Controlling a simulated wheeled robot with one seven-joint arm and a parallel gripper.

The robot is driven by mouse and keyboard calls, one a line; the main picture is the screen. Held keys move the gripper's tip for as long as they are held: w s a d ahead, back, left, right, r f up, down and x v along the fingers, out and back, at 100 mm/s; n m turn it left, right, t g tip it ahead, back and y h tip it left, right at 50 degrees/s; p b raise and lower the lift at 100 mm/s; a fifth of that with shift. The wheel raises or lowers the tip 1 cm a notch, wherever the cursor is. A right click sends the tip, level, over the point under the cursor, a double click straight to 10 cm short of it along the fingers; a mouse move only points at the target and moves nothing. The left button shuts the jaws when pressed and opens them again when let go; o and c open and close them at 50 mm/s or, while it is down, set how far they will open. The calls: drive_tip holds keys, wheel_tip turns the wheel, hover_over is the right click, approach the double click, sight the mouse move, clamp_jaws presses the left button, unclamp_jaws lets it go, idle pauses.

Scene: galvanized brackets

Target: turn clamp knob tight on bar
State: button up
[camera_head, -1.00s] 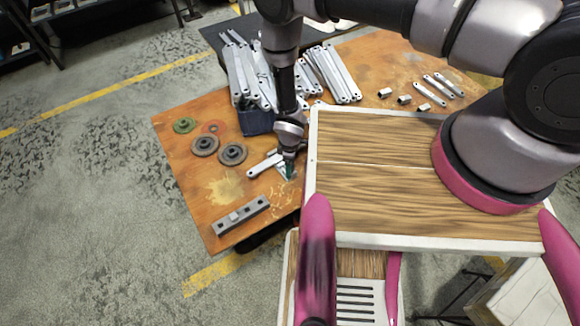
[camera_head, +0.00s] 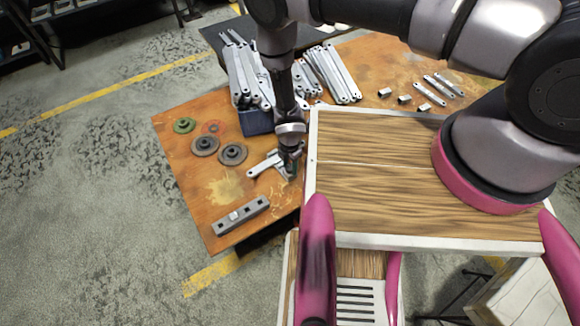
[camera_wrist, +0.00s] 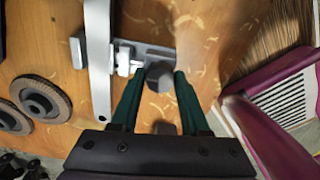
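My gripper (camera_head: 291,172) points down at the near right part of the orange table, close to the wooden top's left edge. In the wrist view its two teal fingers (camera_wrist: 160,84) lie on either side of a dark grey clamp knob (camera_wrist: 160,74). I cannot tell whether they press on the knob. The knob joins the clamp (camera_wrist: 124,58), a grey metal piece with a pale block, which sits across a flat galvanized bar (camera_wrist: 98,60). The bar's rounded end (camera_head: 254,172) shows left of my gripper in the head view; the fingers partly hide the clamp there.
A grey block with holes (camera_head: 241,215) lies near the front edge. Several stacked brackets (camera_head: 333,74) and a blue bin (camera_head: 256,121) stand behind. The wooden top (camera_head: 400,170) is clear.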

clamp_jaws()
drive_tip(key=m, duration=1.8)
drive_tip(key=o, duration=0.9)
unclamp_jaws()
